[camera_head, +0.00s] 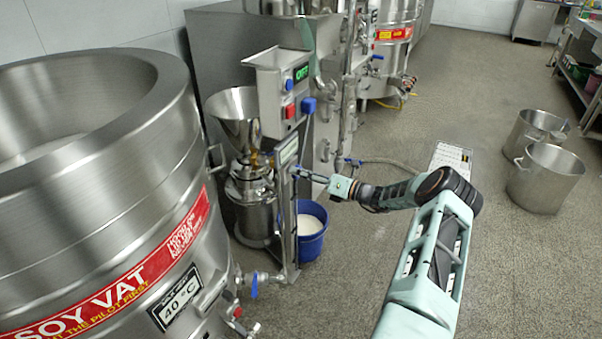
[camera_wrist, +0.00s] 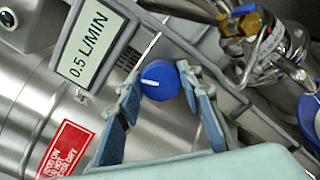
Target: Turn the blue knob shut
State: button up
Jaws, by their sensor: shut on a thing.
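The blue knob (camera_wrist: 160,80) shows in the wrist view, round with a white pointer line that runs nearly level across the picture. My gripper (camera_wrist: 162,84) has its two blue-padded fingers on either side of the knob, with the tips closed on its rim. A display (camera_wrist: 86,55) just left of the knob reads 0.5 L/MIN. In the head view my gripper (camera_head: 300,173) reaches left to the slim steel post below the control box; I cannot make out the knob there.
A large soy vat (camera_head: 90,180) stands at the left. A steel funnel (camera_head: 236,112) and a control box (camera_head: 284,90) are above my gripper. A blue bucket (camera_head: 313,222) with white contents stands below. Two steel pots (camera_head: 545,175) (camera_head: 537,127) stand on the right floor.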

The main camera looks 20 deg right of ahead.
jog(key=shift+m, duration=2)
jog(key=o, duration=1.2)
jog(key=v, duration=1.2)
jog(key=shift+d, duration=0.1)
